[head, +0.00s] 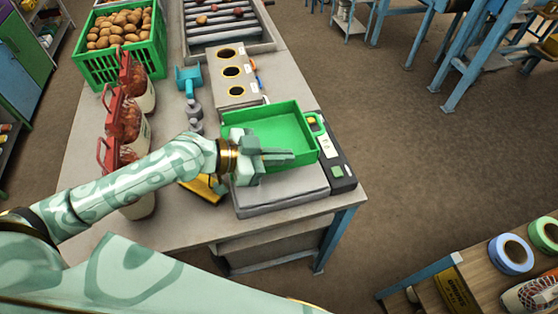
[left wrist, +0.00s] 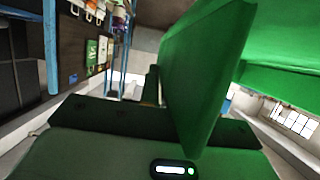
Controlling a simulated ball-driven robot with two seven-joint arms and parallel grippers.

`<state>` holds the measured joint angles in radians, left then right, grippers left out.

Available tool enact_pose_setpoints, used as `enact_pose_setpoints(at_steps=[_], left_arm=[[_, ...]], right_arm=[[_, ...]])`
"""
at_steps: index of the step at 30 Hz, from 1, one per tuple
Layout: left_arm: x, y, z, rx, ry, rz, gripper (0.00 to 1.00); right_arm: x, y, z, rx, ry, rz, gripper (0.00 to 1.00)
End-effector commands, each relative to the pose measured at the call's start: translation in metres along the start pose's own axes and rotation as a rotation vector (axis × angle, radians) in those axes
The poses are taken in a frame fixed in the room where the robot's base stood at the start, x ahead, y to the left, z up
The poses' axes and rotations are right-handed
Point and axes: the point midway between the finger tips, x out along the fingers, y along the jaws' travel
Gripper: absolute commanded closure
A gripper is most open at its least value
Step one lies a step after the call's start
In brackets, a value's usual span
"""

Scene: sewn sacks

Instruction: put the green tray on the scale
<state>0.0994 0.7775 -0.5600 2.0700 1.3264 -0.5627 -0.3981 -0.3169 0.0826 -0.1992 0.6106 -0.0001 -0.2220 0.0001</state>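The green tray (head: 272,130) is an empty shallow box over the far part of the scale (head: 283,195). The scale has a grey plate and a dark display panel (head: 336,165) on its right. The plate's near part shows bare; I cannot tell whether the tray touches it. My left gripper (head: 282,157) is at the tray's near wall, with fingers along its rim, and appears shut on it. In the left wrist view the tray's wall (left wrist: 205,75) rises from between the fingers, one of them partly hidden. My right gripper is not in view.
Red-topped sacks (head: 124,120) stand in a row left of my arm. Behind are a green crate (head: 95,69) of potatoes, a blue scoop (head: 188,80), grey weights (head: 195,112), a holed block (head: 232,72) and a roller rack (head: 225,30). A yellow object (head: 205,188) lies beside the scale.

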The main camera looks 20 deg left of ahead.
Motion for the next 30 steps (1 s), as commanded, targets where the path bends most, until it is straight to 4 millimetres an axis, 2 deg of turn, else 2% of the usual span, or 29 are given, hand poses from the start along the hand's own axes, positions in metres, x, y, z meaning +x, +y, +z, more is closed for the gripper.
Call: enact_pose_setpoints(at_steps=[1,3,9,13,18,29,30], left_arm=[[0.008,-0.010,0.015,-0.004,-0.001,-0.002,1.00],[0.016,-0.022,0.029,-0.005,-0.001,-0.002,1.00],[0.027,-0.041,0.046,-0.001,0.001,-0.001,1.00],[0.032,-0.050,0.057,-0.002,0.001,0.000,1.00],[0.040,-0.047,0.079,-0.004,0.001,0.000,1.00],[0.041,-0.047,0.084,0.000,0.000,0.000,1.00],[0.042,-0.047,0.085,-0.001,0.000,0.001,0.93]], right_arm=[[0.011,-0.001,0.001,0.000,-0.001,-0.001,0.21],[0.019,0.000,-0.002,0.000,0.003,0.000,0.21],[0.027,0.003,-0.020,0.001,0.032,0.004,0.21],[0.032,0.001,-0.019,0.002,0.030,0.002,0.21],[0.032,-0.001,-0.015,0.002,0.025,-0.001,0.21],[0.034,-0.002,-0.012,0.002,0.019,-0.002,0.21],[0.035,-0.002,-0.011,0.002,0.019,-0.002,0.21]])
